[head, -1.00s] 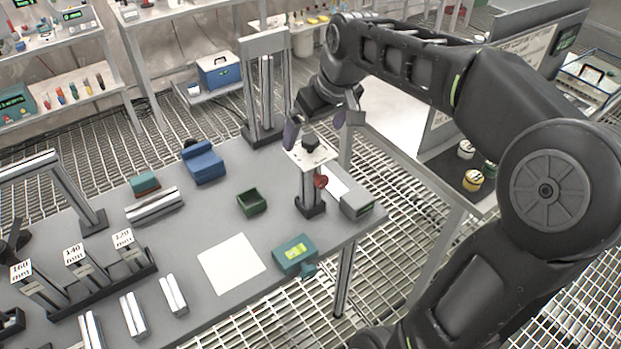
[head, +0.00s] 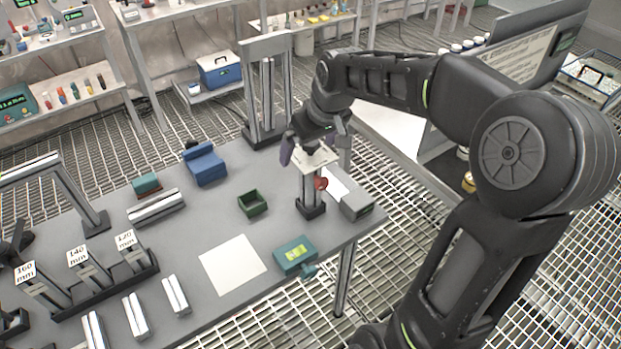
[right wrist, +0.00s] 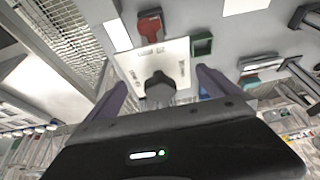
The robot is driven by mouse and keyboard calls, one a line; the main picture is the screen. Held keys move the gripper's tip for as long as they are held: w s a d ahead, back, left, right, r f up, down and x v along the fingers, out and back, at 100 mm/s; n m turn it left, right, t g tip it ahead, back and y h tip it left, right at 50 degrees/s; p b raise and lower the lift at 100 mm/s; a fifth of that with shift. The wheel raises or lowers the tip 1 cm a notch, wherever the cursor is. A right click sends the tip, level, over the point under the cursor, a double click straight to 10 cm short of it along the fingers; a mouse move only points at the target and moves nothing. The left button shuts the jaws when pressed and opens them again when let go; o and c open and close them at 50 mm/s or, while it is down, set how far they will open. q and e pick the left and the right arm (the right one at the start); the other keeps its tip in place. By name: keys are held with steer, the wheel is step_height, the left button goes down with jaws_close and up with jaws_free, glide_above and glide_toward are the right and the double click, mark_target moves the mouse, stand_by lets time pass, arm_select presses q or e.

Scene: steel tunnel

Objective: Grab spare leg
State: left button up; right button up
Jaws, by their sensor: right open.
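My right gripper (head: 314,152) is open above a small upright stand on the workbench. The stand has a pale square plate (head: 318,163) on a metal post (head: 310,188). A black knob (right wrist: 160,88) on the plate shows between my two spread fingers in the right wrist view, with a gap on both sides. The gripper hides the knob in the head view. Several short silver profile bars lie at the front of the bench, one nearest the white sheet (head: 175,295). I cannot tell which piece is the spare leg.
The stand has a red knob (head: 321,184). A grey box (head: 356,206), a green tray (head: 252,203), a teal device (head: 295,256) and a white sheet (head: 232,264) are on the bench. Labelled holders (head: 78,257) stand at left. A tall metal frame (head: 266,90) stands behind.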

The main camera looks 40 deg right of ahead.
steer(key=shift+x, duration=0.9)
steer(key=shift+r, duration=0.1)
steer(key=c, duration=2)
steer(key=shift+r, duration=0.1)
step_height(320, 180, up, 10)
steer(key=shift+f+b, duration=0.1)
steer(key=shift+b, duration=0.25)
